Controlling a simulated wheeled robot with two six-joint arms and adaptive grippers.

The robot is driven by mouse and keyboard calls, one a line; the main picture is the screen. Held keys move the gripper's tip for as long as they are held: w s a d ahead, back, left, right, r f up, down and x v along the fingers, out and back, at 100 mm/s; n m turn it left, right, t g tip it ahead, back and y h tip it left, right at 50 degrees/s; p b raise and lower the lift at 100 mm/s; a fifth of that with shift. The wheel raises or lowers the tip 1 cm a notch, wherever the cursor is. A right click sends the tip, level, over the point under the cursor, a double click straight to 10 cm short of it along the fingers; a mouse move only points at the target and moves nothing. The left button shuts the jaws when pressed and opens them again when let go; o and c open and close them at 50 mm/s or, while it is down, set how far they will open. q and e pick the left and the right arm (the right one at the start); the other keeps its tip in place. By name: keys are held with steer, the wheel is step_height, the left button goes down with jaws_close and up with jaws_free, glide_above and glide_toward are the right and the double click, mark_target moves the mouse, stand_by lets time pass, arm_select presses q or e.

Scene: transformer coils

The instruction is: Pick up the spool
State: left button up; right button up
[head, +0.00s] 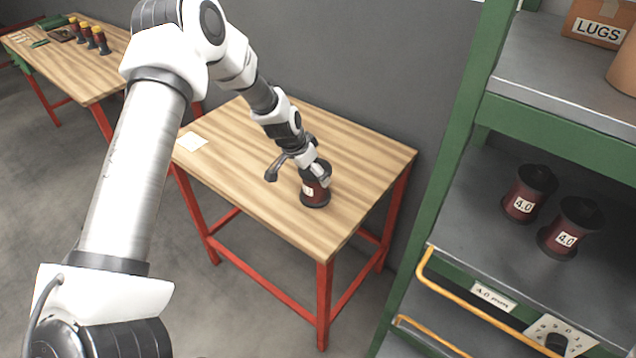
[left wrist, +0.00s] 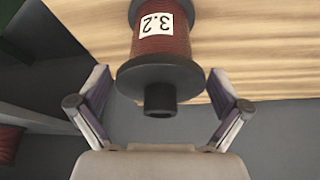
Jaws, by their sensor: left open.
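A spool of dark red wire with black flanges (head: 315,195) stands upright on the small wooden table (head: 365,150). In the left wrist view the spool (left wrist: 160,45) carries a white label reading 3.2, and its black hub end points toward my gripper. My left gripper (head: 299,171) is at the spool's upper part, partly covering it in the head view. In the left wrist view the left gripper (left wrist: 160,108) is open, its fingers apart on either side of the spool's near flange and hub, with gaps visible. My right gripper is not in view.
A green shelf rack (head: 455,150) stands at the right, with two spools labelled 4.0 (head: 528,195) on its middle shelf and a LUGS box (head: 598,22) above. A paper note (head: 192,141) lies on the small table. Another bench (head: 100,70) stands at the far left.

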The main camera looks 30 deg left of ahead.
arm_select(q)
steer(key=x, duration=0.3)
steer(key=shift+w+r, duration=0.15)
steer(key=shift+w, duration=0.05)
steer(key=shift+s+r, duration=0.3)
steer(key=c, duration=1.2)
steer(key=shift+c, duration=0.2)
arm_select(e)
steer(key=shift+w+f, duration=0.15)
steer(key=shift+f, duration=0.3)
